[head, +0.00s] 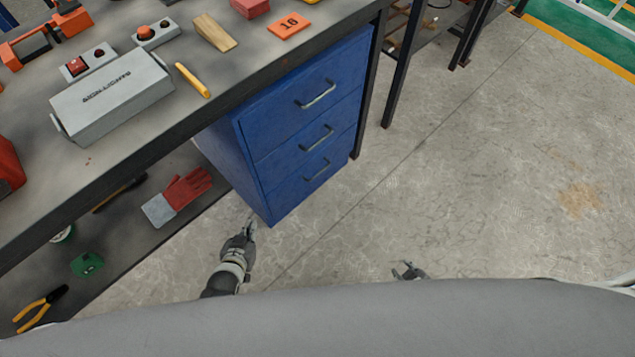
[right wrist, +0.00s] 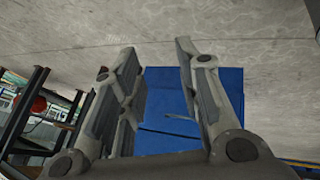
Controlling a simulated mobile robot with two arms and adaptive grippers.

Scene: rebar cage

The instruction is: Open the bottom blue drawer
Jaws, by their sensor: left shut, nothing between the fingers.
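The blue drawer cabinet (head: 229,167) hangs under the workbench, with three drawers stacked in its front. The bottom blue drawer (head: 288,195) is closed, and its grey bar handle (head: 317,170) shows. My left gripper (head: 250,228) is shut and empty, low beside the cabinet's near bottom corner. My right gripper (head: 402,268) is apart from the cabinet, over the floor to the right of the drawer fronts. In the right wrist view its fingers (right wrist: 155,65) are spread and empty, with the blue cabinet front (right wrist: 166,95) beyond them.
The workbench top (head: 140,160) overhangs the cabinet and carries a grey box (head: 112,97). A lower shelf (head: 125,240) holds red gloves (head: 185,190) and pliers. A black table leg (head: 395,85) stands beyond the cabinet. The concrete floor before the drawers is clear.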

